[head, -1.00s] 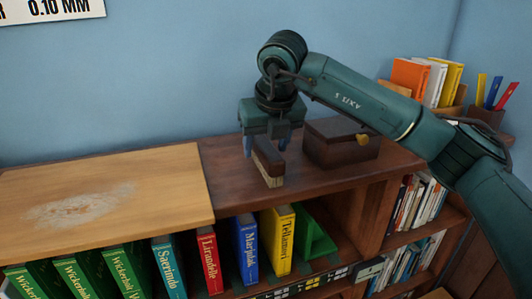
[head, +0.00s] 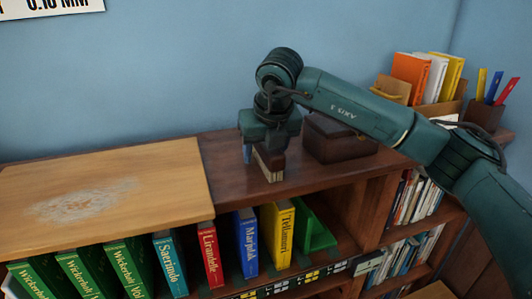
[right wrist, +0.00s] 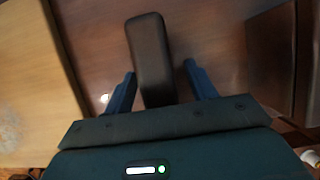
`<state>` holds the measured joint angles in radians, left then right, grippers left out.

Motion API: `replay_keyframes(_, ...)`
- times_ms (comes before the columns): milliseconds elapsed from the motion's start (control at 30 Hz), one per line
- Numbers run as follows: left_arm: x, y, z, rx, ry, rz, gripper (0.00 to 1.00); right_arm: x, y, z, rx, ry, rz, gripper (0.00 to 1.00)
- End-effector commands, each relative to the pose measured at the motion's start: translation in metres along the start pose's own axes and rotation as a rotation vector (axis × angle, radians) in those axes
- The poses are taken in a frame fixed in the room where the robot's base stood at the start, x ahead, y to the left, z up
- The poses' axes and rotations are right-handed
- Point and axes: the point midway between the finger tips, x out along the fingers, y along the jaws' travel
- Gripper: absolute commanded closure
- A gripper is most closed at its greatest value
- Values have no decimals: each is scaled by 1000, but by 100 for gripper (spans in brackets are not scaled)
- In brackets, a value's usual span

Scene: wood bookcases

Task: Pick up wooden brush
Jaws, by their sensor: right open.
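The wooden brush (head: 268,163) stands on the dark brown bookcase top, with a dark wood back and pale bristles pointing down. In the right wrist view its dark back (right wrist: 149,50) lies between my two blue fingers. My right gripper (head: 264,152) is open and points down over the brush, its fingers on either side. A gap shows between each finger and the brush in the right wrist view (right wrist: 158,88). The gripper hides part of the brush in the head view. My left gripper is not in view.
A dark wooden box (head: 338,140) stands close right of the brush. A lighter board (head: 110,190) with a pale worn patch covers the left part of the top. Books (head: 245,245) fill the shelf below. A pen holder (head: 484,115) stands at the far right.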

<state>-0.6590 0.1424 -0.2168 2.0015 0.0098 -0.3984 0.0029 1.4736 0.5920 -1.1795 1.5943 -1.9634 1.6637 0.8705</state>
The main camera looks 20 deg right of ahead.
Motion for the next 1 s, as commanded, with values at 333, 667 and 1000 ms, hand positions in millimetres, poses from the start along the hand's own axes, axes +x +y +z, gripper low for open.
replay_keyframes(333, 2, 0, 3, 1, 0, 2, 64, 2, 0, -1, 0, 0, 0, 44)
replay_keyframes(667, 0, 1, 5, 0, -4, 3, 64, 2, 0, -1, 0, 0, 0, 57)
replay_keyframes(1000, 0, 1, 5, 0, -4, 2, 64, 2, 0, -1, 0, 0, 0, 85)
